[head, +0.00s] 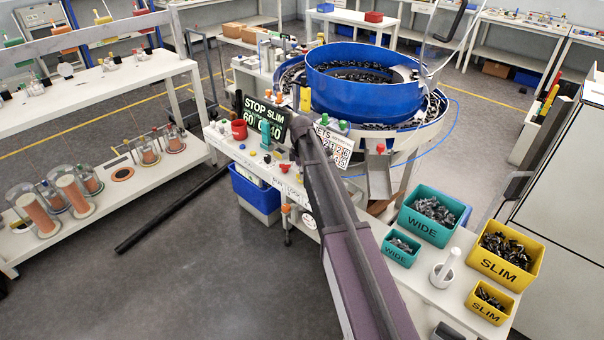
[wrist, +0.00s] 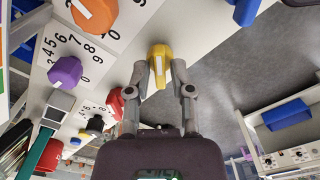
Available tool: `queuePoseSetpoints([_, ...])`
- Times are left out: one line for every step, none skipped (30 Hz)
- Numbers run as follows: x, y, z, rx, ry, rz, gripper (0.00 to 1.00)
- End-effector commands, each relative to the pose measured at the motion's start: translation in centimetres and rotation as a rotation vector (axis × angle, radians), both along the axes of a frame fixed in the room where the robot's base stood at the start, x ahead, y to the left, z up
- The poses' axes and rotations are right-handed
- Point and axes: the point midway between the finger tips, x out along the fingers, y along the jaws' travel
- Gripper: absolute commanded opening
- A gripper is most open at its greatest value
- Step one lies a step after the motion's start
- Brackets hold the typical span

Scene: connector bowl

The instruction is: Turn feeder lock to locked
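In the wrist view my gripper (wrist: 160,72) has its two fingers on either side of a yellow knob (wrist: 158,52) with a white mark line. The fingertips lean inward and appear to touch the knob's sides. Whether this knob is the feeder lock cannot be read, as no label shows beside it. In the head view my arm reaches to the bench by the blue bowl feeder (head: 352,82), and my fingers are hidden there. Part of a printed label on the bench's front edge (head: 290,188) shows beside my arm, partly covered.
A STOP SLIM display (head: 264,120) stands left of my arm. WIDE (head: 424,228) and SLIM (head: 503,265) bins stand at right.

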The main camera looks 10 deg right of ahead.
Motion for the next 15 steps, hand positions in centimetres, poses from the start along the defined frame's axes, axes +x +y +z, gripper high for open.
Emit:
queuePoseSetpoints([0.0,0.0,0.0,0.0,0.0,0.0,0.01])
queuePoseSetpoints([0.0,0.0,0.0,0.0,0.0,0.0,0.0])
queuePoseSetpoints([0.0,0.0,0.0,0.0,0.0,0.0,0.0])
queuePoseSetpoints([0.0,0.0,0.0,0.0,0.0,0.0,0.0])
queuePoseSetpoints([0.0,0.0,0.0,0.0,0.0,0.0,0.0])
queuePoseSetpoints([0.0,0.0,-0.01,0.0,0.0,0.0,0.0])
queuePoseSetpoints([-0.01,0.0,-0.01,0.0,0.0,0.0,0.0])
queuePoseSetpoints([-0.01,0.0,-0.01,0.0,0.0,0.0,0.0])
queuePoseSetpoints([-0.01,0.0,-0.01,0.0,0.0,-0.001,0.0])
queuePoseSetpoints([-0.01,-0.01,-0.01,0.0,0.0,-0.003,0.0])
queuePoseSetpoints([-0.01,-0.01,-0.01,0.0,0.0,-0.005,0.0])
queuePoseSetpoints([-0.02,-0.01,-0.01,0.0,0.0,-0.009,0.0])
queuePoseSetpoints([-0.02,-0.01,-0.01,0.0,0.0,-0.012,0.0])
queuePoseSetpoints([-0.02,-0.01,-0.01,0.0,0.001,-0.017,0.0])
queuePoseSetpoints([-0.02,-0.01,-0.02,0.0,0.001,-0.024,0.0])
